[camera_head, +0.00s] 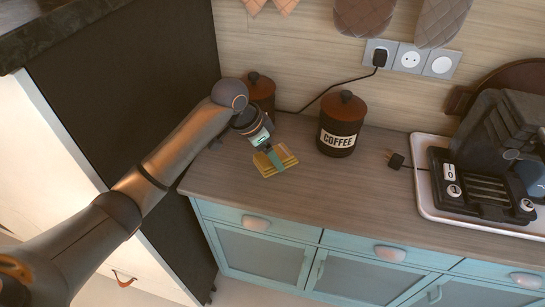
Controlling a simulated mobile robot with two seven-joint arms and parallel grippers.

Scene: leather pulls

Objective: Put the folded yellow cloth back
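The folded yellow cloth (288,159) is at the left part of the wooden countertop, near its front edge. My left gripper (275,160) is right at the cloth, pointing down, with a teal finger overlapping it in this view. The fingertips are small and partly hidden, so I cannot tell whether they are shut on the cloth. I also cannot tell whether the cloth rests on the counter or is slightly above it. My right gripper is not in view.
A dark coffee canister (341,124) stands right of the cloth, and another canister (260,92) stands behind my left gripper. A white tray (424,195) with a black appliance (480,190) is at the right. The front middle counter is clear.

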